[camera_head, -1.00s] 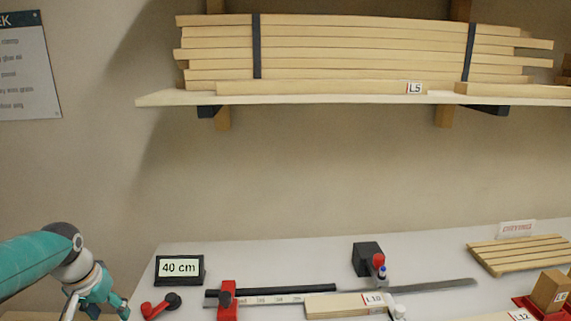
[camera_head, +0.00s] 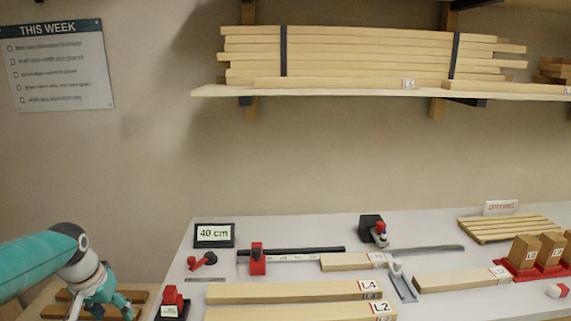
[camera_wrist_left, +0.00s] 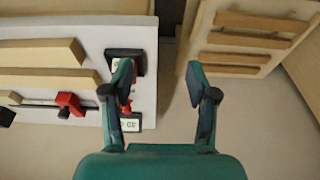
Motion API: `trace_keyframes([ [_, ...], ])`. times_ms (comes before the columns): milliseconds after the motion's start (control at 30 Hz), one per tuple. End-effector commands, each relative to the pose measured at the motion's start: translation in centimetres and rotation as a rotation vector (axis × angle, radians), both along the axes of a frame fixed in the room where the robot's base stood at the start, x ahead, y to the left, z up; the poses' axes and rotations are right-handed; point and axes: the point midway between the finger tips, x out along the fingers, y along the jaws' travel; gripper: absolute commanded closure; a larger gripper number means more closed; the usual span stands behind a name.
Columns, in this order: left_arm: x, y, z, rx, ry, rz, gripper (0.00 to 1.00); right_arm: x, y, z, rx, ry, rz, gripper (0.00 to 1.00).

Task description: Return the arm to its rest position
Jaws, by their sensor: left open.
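My left arm (camera_head: 40,262) is teal and comes in from the left in the head view. Its gripper (camera_head: 102,310) hangs at the left of the bench, partly cut off by the bottom edge. In the left wrist view the gripper (camera_wrist_left: 158,84) has its two fingers wide apart with nothing between them. Below them show the bench's edge and the floor. My right gripper is in neither view.
The grey bench (camera_head: 300,233) holds a 40 cm sign (camera_head: 214,234), a red stop block (camera_head: 257,262), and labelled planks such as L4 (camera_head: 290,291). A slatted wooden rack (camera_head: 58,296) stands left of the bench. A shelf (camera_head: 350,91) bears strapped boards (camera_head: 370,51).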

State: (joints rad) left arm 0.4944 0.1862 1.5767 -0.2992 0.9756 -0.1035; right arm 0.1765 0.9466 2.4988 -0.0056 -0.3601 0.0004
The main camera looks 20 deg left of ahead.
Motion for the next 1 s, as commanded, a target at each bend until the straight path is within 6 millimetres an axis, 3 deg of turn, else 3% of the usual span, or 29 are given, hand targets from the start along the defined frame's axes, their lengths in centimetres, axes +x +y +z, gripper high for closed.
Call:
trace_keyframes([
  [167, 1.7, -2.6, -2.2, -0.026, 0.036, -0.062, 0.42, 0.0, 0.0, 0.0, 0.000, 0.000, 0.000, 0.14],
  [333, 2.2, -5.6, -5.5, -0.068, 0.106, -0.123, 0.42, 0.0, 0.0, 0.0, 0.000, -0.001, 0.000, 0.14],
  [567, 1.5, -11.3, -11.7, -0.152, 0.227, -0.221, 0.42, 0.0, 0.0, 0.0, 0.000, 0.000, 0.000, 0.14],
  [667, 0.7, -14.8, -15.3, -0.199, 0.279, -0.271, 0.42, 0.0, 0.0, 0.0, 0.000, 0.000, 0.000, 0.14],
  [867, -4.2, -25.0, -24.7, -0.328, 0.389, -0.373, 0.42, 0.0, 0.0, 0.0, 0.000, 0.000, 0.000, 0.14],
  [1000, -10.3, -32.1, -30.1, -0.411, 0.439, -0.392, 0.42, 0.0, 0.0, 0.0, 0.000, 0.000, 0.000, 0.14],
])
